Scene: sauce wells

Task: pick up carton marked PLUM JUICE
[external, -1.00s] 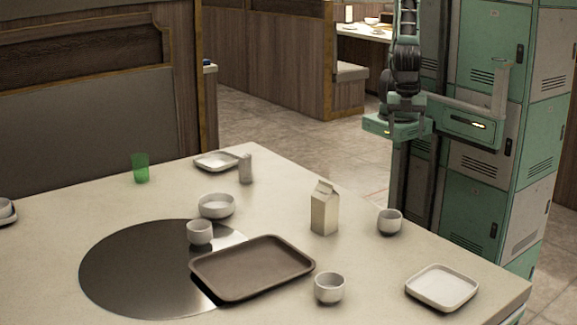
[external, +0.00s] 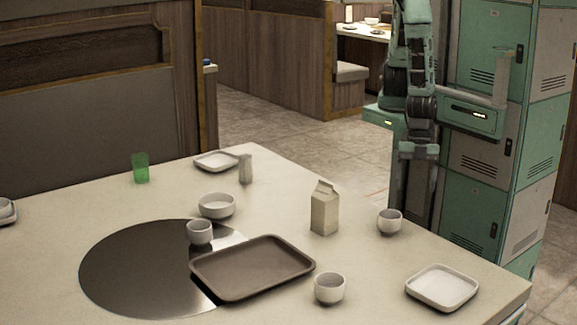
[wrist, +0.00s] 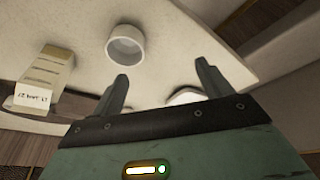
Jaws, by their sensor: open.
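A pale cream carton (external: 325,209) with a gabled top stands upright on the table, right of the brown tray; no lettering shows on it in the external view. In the wrist view the carton (wrist: 52,72) is at the left, with a white label whose dark lettering is too small to read surely. My gripper (wrist: 162,84) is open, with nothing between its two fingers. It is apart from the carton, to its right in both views. In the external view it is beyond the table's far right edge, its fingers not clear.
A white cup (external: 389,221) stands just right of the carton, and shows near my fingers in the wrist view (wrist: 125,45). A brown tray (external: 252,268), another cup (external: 329,288) and a square white plate (external: 441,287) are nearer the camera. A bowl (external: 216,205) stands left.

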